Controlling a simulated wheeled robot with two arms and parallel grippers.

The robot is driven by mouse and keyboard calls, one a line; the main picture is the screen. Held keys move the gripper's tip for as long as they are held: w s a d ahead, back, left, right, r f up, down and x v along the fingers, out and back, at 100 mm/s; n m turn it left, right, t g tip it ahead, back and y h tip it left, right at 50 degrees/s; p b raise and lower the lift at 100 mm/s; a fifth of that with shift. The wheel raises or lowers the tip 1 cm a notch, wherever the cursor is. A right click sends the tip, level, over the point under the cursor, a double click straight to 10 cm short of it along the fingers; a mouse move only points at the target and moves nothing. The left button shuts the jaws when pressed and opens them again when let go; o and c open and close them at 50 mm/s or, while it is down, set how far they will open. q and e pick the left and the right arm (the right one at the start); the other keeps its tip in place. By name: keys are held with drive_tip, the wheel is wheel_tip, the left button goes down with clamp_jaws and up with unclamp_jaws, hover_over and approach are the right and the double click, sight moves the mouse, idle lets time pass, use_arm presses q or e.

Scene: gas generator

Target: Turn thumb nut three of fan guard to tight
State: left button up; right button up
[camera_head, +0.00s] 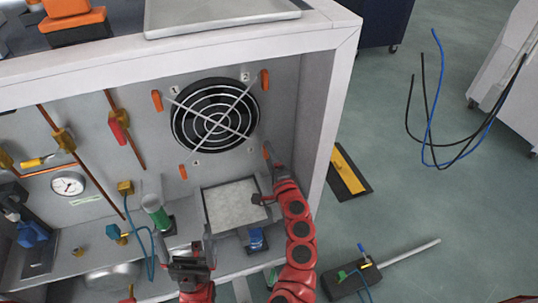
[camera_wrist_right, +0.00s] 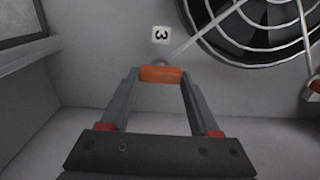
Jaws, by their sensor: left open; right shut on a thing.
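The round fan guard (camera_head: 215,114) is on the cabinet's back panel, with orange thumb nuts near its corners. Thumb nut three (camera_wrist_right: 160,74) is orange, beside a white label marked 3 (camera_wrist_right: 161,35) in the right wrist view. My right gripper (camera_wrist_right: 161,82) is shut on this nut, with a finger at each end. In the head view the nut (camera_head: 266,152) is at the guard's lower right, partly hidden by my right gripper (camera_head: 272,163). The other thumb nuts are at upper left (camera_head: 156,100), upper right (camera_head: 264,79) and lower left (camera_head: 182,171). My left gripper (camera_head: 190,262) is open and empty, low in the cabinet.
A framed filter panel (camera_head: 235,204) lies beneath the fan, beside my right arm. A green-banded cylinder (camera_head: 155,212), a blue hose and a gauge (camera_head: 68,185) are to the left. The cabinet's right wall (camera_head: 318,120) stands close to my right arm.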

drive_tip(key=o, duration=1.4)
drive_tip(key=shift+c, duration=0.2)
drive_tip(key=shift+s, duration=0.1)
drive_tip(key=v, duration=1.7)
drive_tip(key=shift+s, duration=0.15)
